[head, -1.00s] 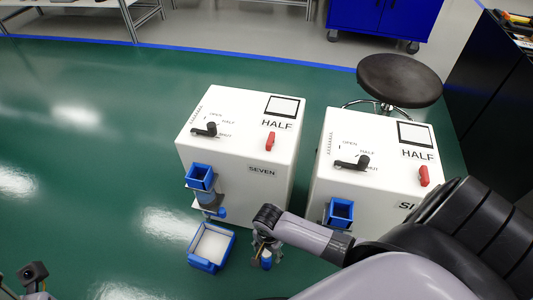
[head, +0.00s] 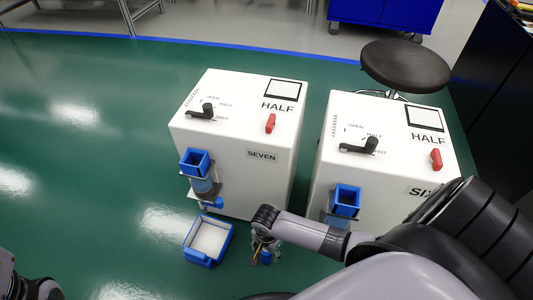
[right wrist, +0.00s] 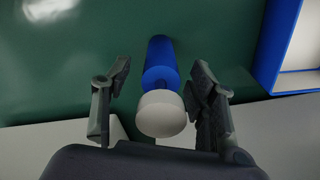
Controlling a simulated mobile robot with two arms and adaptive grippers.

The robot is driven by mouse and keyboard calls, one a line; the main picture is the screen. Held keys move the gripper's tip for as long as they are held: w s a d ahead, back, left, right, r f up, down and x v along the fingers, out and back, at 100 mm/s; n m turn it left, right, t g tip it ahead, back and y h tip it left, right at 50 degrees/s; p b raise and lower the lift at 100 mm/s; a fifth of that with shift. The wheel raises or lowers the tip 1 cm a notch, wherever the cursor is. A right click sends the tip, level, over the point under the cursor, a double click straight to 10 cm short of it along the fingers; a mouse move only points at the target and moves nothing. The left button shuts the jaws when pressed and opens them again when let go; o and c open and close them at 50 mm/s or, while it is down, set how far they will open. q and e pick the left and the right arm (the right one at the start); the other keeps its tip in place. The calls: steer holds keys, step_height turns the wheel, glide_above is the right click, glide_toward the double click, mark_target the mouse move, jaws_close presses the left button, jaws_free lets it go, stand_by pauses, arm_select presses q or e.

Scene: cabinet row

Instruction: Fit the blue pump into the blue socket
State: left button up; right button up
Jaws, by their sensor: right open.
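A blue cylinder with a white round end (right wrist: 161,75), which looks like the pump, lies between the open fingers of my right gripper (right wrist: 160,90) in the right wrist view. A gap shows on both sides of it. In the head view my right gripper (head: 264,252) hangs low in front of the SEVEN cabinet, with a bit of blue at its fingers. Blue square holders (head: 195,163) and (head: 346,198) sit on the cabinet fronts; I cannot tell which blue part is the socket. A dark part of my left arm shows at the bottom left corner; its fingers are unclear.
White cabinets SEVEN (head: 235,125) and its right neighbour (head: 385,140) stand side by side, with black levers and red handles on top. A blue tray with a white inside (head: 190,257) stands left of my right gripper. A dark stool (head: 405,63) is behind. Green floor at left is clear.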

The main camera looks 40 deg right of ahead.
steer(key=shift+c, duration=0.6)
jaws_close()
